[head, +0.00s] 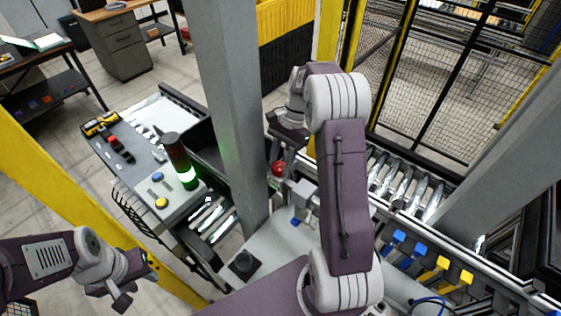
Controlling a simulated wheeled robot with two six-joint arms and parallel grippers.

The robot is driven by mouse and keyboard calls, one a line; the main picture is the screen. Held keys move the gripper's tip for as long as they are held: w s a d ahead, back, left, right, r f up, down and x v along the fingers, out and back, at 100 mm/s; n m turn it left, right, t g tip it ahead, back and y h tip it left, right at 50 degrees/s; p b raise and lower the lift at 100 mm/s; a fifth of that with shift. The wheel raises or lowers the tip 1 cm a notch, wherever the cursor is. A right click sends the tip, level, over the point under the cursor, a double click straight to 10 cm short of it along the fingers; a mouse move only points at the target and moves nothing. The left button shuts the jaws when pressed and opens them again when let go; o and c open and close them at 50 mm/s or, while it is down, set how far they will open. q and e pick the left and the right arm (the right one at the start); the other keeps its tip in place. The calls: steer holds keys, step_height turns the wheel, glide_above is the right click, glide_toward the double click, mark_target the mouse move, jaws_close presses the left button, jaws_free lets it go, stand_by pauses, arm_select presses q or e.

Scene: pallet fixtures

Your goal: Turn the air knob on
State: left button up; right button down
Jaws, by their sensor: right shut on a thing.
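A red knob (278,169), which looks like the air knob, shows beside the grey post, on a grey fitting. My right gripper (281,152) is directly above it, reached over from the right by my bent arm. The gripper is shut on the red knob as far as I can see; its fingertips and the contact are partly hidden. Which way the knob is turned cannot be read. My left gripper (138,282) is at the lower left, open and empty, over the floor and away from the knob.
A tall grey post (233,100) stands just left of the knob. A signal light (181,160) glows green on a box with blue and yellow buttons. A roller conveyor (405,190) and blue and yellow blocks (440,265) lie to the right. Mesh fencing (440,80) stands behind.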

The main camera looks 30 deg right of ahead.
steer(key=c, duration=0.9)
jaws_free()
steer(key=shift+w+d+r, duration=0.1)
steer(key=shift+r, duration=0.1)
steer(key=b+v, duration=0.1)
steer(key=v, duration=0.7)
steer(key=shift+r+b, duration=0.3)
